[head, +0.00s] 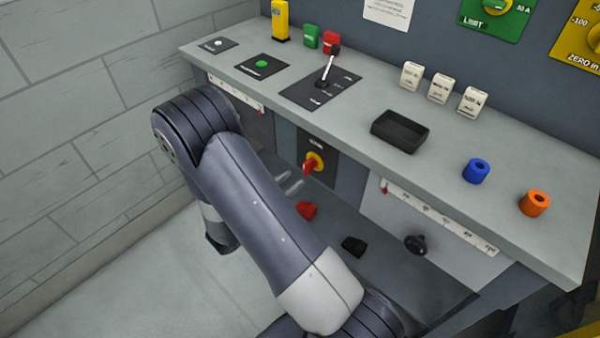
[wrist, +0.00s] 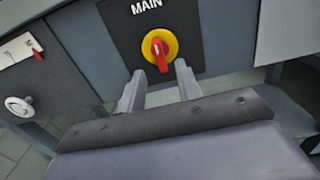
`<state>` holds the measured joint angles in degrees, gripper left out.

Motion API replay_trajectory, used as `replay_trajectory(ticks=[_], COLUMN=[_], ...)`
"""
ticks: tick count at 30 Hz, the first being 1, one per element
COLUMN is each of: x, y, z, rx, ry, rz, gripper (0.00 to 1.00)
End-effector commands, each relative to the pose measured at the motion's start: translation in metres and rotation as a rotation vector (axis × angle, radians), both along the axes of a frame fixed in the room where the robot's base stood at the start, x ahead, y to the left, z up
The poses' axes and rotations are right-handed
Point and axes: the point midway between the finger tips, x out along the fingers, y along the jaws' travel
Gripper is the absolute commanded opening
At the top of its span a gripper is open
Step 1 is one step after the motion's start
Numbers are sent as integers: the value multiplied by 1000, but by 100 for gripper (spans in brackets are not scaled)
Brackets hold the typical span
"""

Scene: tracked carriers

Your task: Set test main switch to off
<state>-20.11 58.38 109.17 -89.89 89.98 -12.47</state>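The main switch is a red handle on a yellow disc (wrist: 159,49), on a black plate (wrist: 124,30) lettered MAIN. In the wrist view the handle stands near vertical, its lower end leaning slightly right. In the head view the same switch (head: 315,161) is on the front panel under the bench top. My gripper (wrist: 161,70) is open and empty. Its two fingers point at the switch, with the handle's lower end between them in the picture. I cannot tell whether the tips reach around it. In the head view my arm hides most of the gripper.
A slider scale (head: 437,216) and a dark knob (head: 415,244) are on the front to the right. The bench top (head: 350,100) overhangs the switch and carries a lever (head: 328,70), a black tray (head: 399,131), and blue (head: 476,171) and orange (head: 535,204) rings.

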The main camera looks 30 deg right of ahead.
Motion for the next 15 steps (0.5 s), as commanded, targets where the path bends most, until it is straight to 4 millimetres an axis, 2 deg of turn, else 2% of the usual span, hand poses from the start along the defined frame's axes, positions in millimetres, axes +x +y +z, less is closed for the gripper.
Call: replay_trajectory(ticks=[1, 6, 15], x=[-2, -10, -15], y=[9, 29, 40], z=[0, 0, 0], rx=[0, 0, 0], ry=[0, 0, 1], rz=[4, 2, 0], gripper=[33, 33, 33])
